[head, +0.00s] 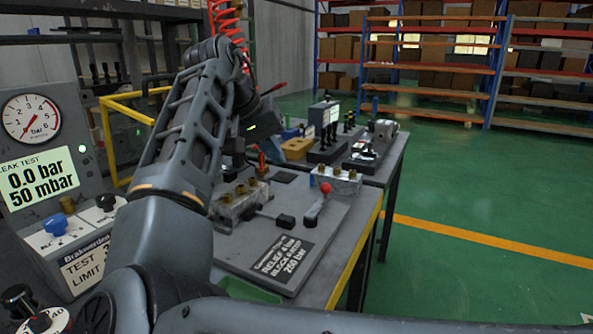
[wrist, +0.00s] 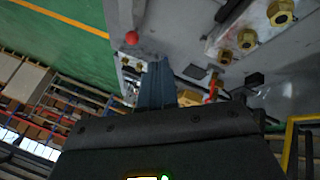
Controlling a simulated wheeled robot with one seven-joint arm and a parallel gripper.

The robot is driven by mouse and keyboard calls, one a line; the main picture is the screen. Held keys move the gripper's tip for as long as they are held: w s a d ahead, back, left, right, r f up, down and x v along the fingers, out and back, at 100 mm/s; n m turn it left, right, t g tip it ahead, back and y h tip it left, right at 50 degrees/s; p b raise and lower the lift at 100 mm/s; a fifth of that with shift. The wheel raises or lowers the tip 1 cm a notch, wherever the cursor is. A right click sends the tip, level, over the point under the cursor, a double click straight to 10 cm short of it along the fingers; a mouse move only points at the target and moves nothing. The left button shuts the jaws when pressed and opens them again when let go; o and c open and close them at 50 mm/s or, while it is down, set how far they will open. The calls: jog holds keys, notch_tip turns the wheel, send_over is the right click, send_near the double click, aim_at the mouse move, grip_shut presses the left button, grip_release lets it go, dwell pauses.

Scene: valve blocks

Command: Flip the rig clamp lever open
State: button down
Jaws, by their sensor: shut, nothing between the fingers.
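The clamp lever has a red ball knob (head: 325,188) on a short shaft and slants up from the grey rig plate (head: 335,225) on the bench. In the wrist view the red knob (wrist: 131,38) shows just beyond and left of my fingertips. My gripper (wrist: 155,66) is shut and empty, its blue-grey fingers together. They look apart from the knob, but the exact gap is unclear. In the head view my arm hides most of the gripper. A metal valve block with brass fittings (head: 240,200) sits left of the lever.
Another block with brass fittings (head: 336,179) stands just behind the lever. A leak test panel (head: 45,175) is at left. A label plate (head: 279,262) lies at the rig's front. Farther tools and a grey display unit (head: 324,130) stand on the back bench. Open green floor lies right.

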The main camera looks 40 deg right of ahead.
jog(key=b+x, duration=0.1)
jog(key=x, duration=0.8)
jog(key=shift+f, duration=0.15)
jog(key=s+d, duration=0.2)
jog(key=shift+d+f+b, duration=0.3)
jog(key=shift+d+f, duration=0.05)
jog(key=shift+s+d+f, duration=0.1)
jog(key=shift+s+d, duration=0.1)
jog(key=shift+d, duration=0.2)
